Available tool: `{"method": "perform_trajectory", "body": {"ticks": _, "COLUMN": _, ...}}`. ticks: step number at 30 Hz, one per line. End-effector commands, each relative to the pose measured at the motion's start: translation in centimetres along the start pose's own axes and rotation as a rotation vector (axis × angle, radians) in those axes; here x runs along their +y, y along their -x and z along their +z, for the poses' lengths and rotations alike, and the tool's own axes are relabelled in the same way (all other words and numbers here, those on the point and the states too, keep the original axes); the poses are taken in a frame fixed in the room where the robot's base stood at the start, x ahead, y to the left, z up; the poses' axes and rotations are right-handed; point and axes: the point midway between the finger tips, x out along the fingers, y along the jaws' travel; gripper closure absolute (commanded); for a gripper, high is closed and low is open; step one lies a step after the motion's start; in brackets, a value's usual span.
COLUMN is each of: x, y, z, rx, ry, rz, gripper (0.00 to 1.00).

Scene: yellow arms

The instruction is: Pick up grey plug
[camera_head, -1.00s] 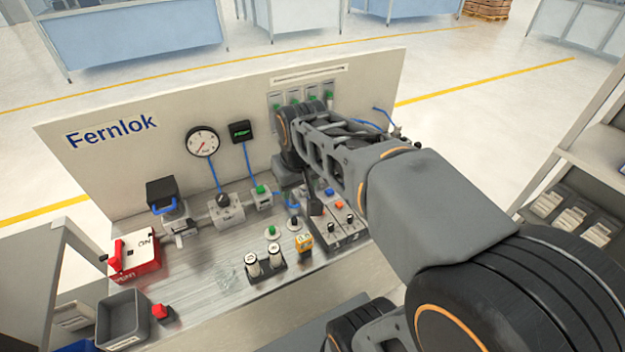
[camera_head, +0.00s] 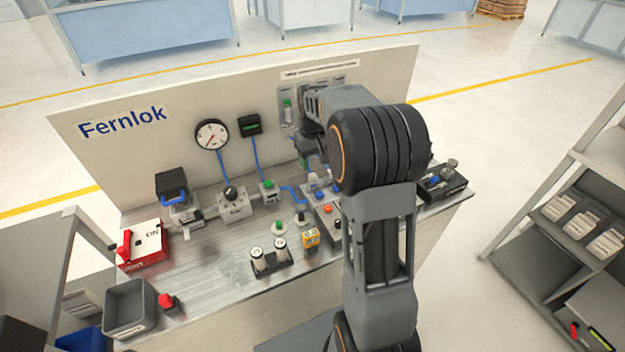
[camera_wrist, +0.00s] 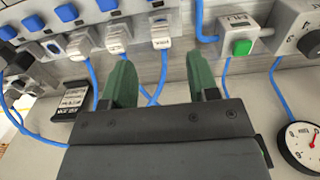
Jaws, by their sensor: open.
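In the wrist view, several light grey plugs with blue cables sit in a row along a grey block with blue buttons. One grey plug (camera_wrist: 161,33) lies just beyond the gap between my fingertips, another (camera_wrist: 116,38) is left of it, and a third (camera_wrist: 79,44) is further left. I cannot tell which one the task means. My gripper (camera_wrist: 162,62) is open and empty, its two green fingers apart and not visibly touching any plug. In the head view, my arm hides most of the gripper; grey plugs (camera_head: 314,180) show below it.
A filter block with a green button (camera_wrist: 240,42) and a gauge (camera_wrist: 304,142) stand close on the wrist view's right. Blue cables hang around the fingers. In the head view, the back panel (camera_head: 90,165) rises behind the bench, and a black box (camera_head: 442,184) stands at the bench's right.

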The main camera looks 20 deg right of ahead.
Motion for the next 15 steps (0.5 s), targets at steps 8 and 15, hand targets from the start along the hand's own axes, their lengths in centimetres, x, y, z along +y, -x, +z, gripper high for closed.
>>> {"method": "perform_trajectory", "body": {"ticks": 8, "x": -0.1, "y": -1.7, "z": 0.0, "rx": 0.0, "ry": 0.0, "rz": 0.0, "gripper": 0.46}}
{"method": "perform_trajectory", "body": {"ticks": 15, "x": -0.2, "y": -4.7, "z": -0.3, "rx": -0.003, "ry": 0.0, "rz": -0.001, "gripper": 0.46}}
